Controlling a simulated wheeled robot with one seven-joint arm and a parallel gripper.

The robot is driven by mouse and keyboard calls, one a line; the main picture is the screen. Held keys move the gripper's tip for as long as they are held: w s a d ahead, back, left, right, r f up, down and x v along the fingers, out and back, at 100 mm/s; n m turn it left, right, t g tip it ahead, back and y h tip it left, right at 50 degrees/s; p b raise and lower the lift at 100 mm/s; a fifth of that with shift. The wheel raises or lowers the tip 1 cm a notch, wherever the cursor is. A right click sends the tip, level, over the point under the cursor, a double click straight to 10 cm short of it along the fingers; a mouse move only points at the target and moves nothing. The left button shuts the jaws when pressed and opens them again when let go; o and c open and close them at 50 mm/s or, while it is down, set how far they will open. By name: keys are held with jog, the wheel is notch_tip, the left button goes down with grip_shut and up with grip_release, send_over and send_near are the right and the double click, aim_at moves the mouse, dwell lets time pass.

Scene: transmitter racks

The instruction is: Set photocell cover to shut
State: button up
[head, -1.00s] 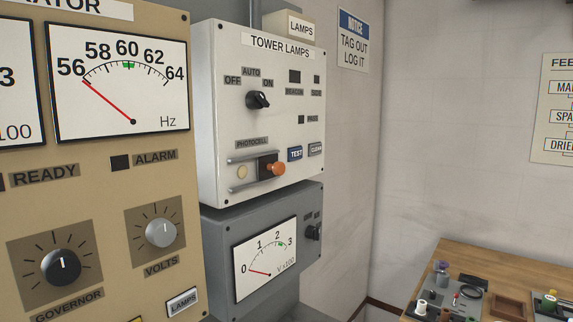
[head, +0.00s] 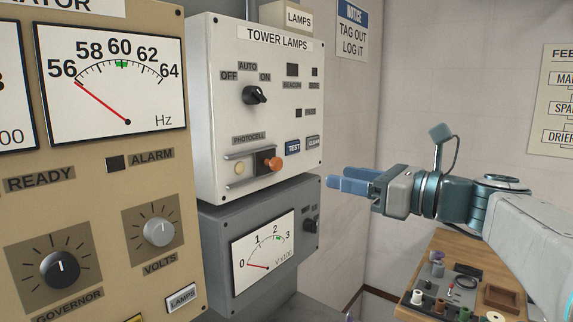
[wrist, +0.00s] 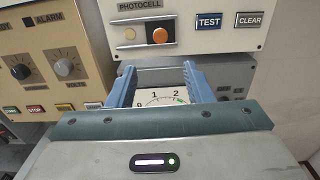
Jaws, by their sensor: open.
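The photocell cover is a dark slide with an orange knob (head: 273,164) on two rails under the PHOTOCELL label of the white TOWER LAMPS panel (head: 215,110). The slide sits at the right of the rails, and the pale round photocell (head: 239,168) to its left is uncovered. In the wrist view the orange knob (wrist: 160,35) and the bare photocell (wrist: 129,34) show above my fingers. My gripper (head: 340,179) is open and empty, to the right of the panel in the head view and a little lower than the knob, apart from it.
TEST (head: 293,146) and CLEAR (head: 314,141) buttons sit right of the cover. A three-way OFF/AUTO/ON switch (head: 255,95) is above. A grey meter box (head: 220,240) stands below. A wooden bench (head: 455,250) with small parts is at the lower right.

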aim_at(279, 164)
jog(key=p+x, duration=0.2)
jog(key=x, duration=1.1)
jog(key=shift+w+a+r, duration=0.1)
jog(key=shift+w+a, duration=0.1)
jog(key=shift+w, duration=0.05)
grip_shut()
